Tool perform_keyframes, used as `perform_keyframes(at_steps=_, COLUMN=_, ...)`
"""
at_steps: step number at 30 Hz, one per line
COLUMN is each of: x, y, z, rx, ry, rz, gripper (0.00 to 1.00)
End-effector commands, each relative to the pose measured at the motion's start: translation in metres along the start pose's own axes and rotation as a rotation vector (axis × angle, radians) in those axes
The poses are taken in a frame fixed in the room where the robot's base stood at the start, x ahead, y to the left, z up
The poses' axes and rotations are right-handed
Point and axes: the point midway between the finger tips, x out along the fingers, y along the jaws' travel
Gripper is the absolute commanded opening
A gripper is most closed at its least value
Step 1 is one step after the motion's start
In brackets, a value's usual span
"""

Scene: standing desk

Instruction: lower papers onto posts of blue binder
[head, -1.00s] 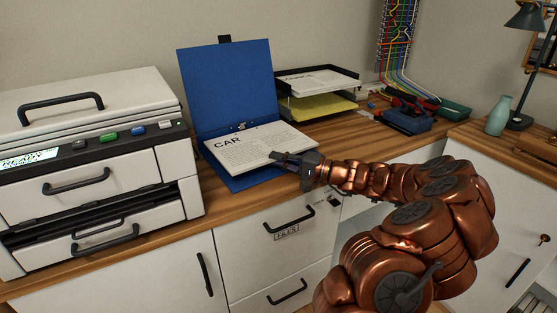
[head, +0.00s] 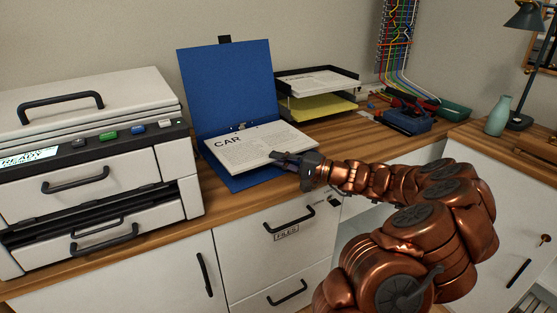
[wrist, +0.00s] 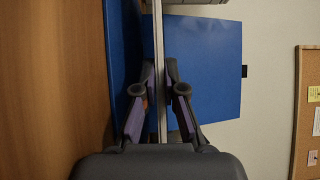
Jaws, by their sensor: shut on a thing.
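The blue binder (head: 227,85) stands open on the desk, its cover upright against the wall and its base flat. A stack of papers (head: 250,148), headed "CAR", lies level over the base, near the binder's posts (head: 240,127) at its back edge. My gripper (head: 281,157) is shut on the front right edge of the papers. In the wrist view my gripper (wrist: 159,92) pinches the papers (wrist: 157,50), seen edge-on, with a gap between them and the binder base (wrist: 124,60). Whether the posts pass through the holes cannot be told.
A white printer (head: 95,150) stands close on the left. A black paper tray (head: 345,84) with white and yellow sheets is behind right. A blue tool caddy (head: 408,122) and a teal vase (head: 498,116) are farther right.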

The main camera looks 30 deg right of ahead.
Motion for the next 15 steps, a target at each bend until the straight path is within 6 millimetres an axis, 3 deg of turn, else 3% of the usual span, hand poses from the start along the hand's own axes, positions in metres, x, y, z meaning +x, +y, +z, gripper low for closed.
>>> perform_keyframes(at_steps=1, x=0.0008, y=0.0154, z=0.0026, rx=0.009, ry=-0.007, rz=0.017, gripper=0.0)
perform_keyframes(at_steps=11, x=0.001, y=0.0207, z=0.0025, rx=0.015, ry=-0.006, rz=0.02, gripper=0.0)
perform_keyframes(at_steps=12, x=0.001, y=0.0212, z=0.0025, rx=0.016, ry=-0.006, rz=0.02, gripper=0.12)
perform_keyframes(at_steps=15, x=0.0011, y=0.0223, z=0.0025, rx=0.018, ry=-0.006, rz=0.021, gripper=0.22)
